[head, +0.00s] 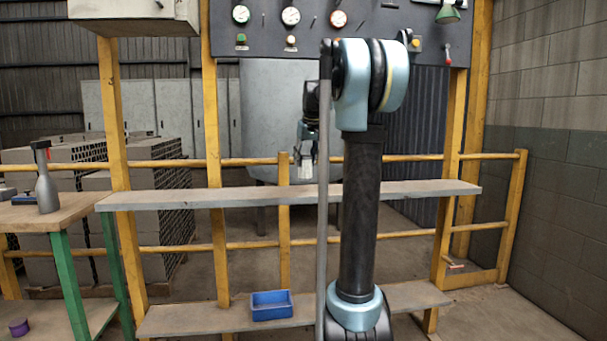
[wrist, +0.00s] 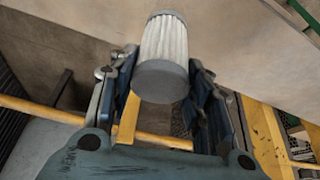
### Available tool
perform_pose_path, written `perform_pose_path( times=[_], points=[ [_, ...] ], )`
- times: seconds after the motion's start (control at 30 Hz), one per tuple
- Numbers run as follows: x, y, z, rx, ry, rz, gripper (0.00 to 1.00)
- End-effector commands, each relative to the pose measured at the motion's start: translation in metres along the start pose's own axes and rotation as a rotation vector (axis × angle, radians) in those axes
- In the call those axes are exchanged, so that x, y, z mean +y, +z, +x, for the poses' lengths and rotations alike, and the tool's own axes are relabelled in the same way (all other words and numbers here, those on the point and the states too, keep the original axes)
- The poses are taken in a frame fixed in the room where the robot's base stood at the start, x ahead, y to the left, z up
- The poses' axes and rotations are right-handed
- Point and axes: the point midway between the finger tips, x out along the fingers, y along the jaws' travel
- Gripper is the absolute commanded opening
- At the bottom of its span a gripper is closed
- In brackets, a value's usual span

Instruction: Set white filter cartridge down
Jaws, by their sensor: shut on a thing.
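The white filter cartridge (wrist: 165,42) is a pleated white cylinder with grey end caps. In the wrist view it sits between the fingers of my gripper (wrist: 158,78), which is shut on it. In the head view my gripper (head: 306,156) points down, and the small cartridge (head: 306,173) shows below it, just above the back edge of the upper shelf (head: 400,191). I cannot tell whether its lower end touches the shelf. My arm stands in front of part of the shelf.
A blue bin (head: 271,305) stands on the lower shelf (head: 190,317). A workbench (head: 70,212) at the left holds a grey bottle-like object (head: 46,186). A panel with gauges (head: 290,16) hangs above. The visible upper shelf top looks bare on both sides.

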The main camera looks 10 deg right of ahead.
Motion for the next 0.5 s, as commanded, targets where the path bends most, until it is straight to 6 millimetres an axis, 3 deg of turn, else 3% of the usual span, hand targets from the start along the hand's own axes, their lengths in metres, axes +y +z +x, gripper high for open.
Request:
perform_pose_path(
  times=[0.4,0.5],
  points=[
    [0.004,0.017,0.038,0.0,0.002,0.004,0.19],
    [0.004,0.018,0.04,0.0,0.002,0.004,0.19]
  ],
)
